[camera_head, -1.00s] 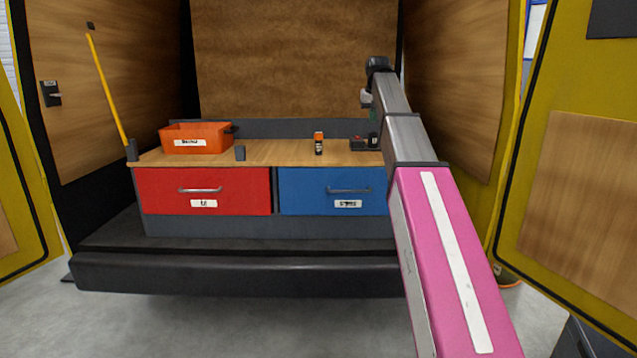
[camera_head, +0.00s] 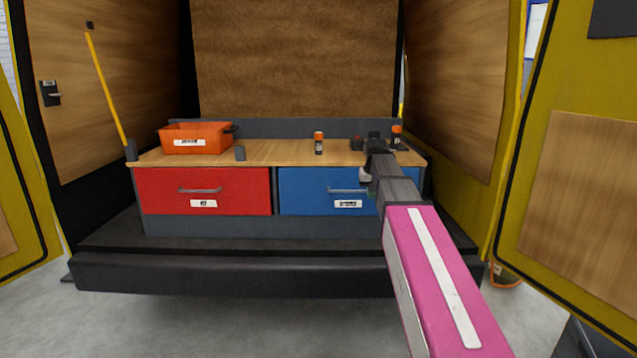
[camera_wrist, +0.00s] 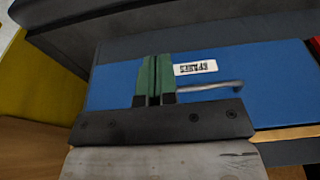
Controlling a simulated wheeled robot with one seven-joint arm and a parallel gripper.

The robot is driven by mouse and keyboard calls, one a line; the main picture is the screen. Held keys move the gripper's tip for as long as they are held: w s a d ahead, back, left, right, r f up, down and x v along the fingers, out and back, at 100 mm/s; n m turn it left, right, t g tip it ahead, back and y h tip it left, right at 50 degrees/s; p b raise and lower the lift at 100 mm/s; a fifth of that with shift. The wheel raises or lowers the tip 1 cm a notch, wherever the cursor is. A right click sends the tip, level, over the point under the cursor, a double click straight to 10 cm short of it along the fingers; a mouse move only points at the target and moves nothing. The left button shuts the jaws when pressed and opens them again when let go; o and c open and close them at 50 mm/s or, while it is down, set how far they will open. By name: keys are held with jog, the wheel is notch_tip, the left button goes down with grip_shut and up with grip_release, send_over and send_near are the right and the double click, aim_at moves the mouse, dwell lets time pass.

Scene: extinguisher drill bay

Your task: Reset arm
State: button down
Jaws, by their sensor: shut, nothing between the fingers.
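My gripper (camera_wrist: 155,77) is shut and empty. In the wrist view its green fingers lie together in front of the blue drawer (camera_wrist: 235,62). In the head view the gripper (camera_head: 370,188) is mostly hidden by my wrist, low in front of the right part of the closed blue drawer (camera_head: 305,190). I cannot tell how far it is from the drawer face. My grey and pink arm reaches in from the lower right.
The closed red drawer (camera_head: 205,190) is at left. On the wooden worktop (camera_head: 270,152) stand an orange bin (camera_head: 197,138), two small orange-capped bottles (camera_head: 319,143) (camera_head: 397,137) and a dark item (camera_head: 357,143). A dark bumper (camera_head: 250,274) runs below. Yellow doors (camera_head: 570,180) flank the bay.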

jog(key=s+f+g, duration=0.2)
jog(key=s+f, duration=2.4)
jog(key=f, duration=0.5)
jog(key=shift+s, duration=0.35)
